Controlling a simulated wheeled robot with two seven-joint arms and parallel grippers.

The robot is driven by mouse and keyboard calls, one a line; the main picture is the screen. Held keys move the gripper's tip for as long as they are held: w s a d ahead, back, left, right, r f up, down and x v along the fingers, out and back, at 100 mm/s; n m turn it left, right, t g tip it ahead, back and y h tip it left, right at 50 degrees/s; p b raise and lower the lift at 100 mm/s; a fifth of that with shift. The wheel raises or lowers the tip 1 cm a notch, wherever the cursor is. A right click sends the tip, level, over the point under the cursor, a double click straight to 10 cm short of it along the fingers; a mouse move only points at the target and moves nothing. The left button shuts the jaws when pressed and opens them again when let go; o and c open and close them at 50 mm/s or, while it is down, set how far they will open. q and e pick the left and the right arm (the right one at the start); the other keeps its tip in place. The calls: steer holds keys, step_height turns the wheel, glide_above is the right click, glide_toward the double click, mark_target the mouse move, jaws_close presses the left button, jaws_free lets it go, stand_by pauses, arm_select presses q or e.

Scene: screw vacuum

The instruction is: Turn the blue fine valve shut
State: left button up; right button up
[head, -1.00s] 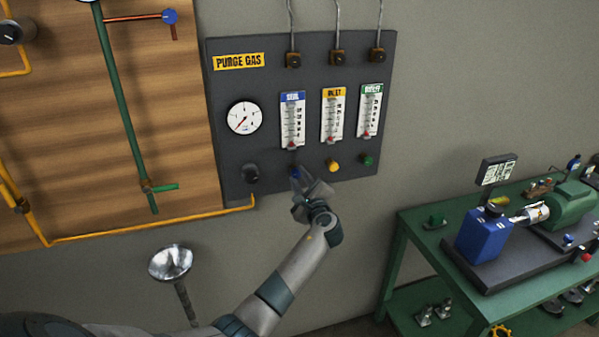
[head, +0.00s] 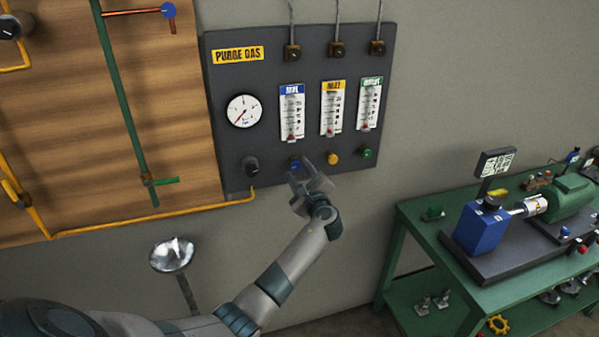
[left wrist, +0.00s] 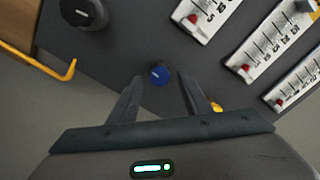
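The blue fine valve (head: 295,164) is a small round knob low on the dark purge gas panel (head: 225,120), under the flowmeter with the blue label (head: 292,112). In the left wrist view the blue knob (left wrist: 159,74) shows between and just beyond the two fingertips. My left gripper (head: 309,174) is open in front of the panel, with its fingers (left wrist: 158,88) spread on either side of the knob and a gap to each. Nothing is held. My right gripper is not in view.
A yellow knob (head: 333,158) and a green knob (head: 367,153) sit to the right of the blue one. A black knob (head: 250,166) is to its left. A green table (head: 410,222) with a blue pump (head: 481,229) stands at the right.

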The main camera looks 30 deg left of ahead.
arm_select(q)
steer(key=b+v, duration=0.5)
steer(key=v, duration=1.2)
steer(key=shift+d+b, duration=0.2)
steer(key=shift+b, duration=0.2)
steer(key=shift+s, duration=0.1)
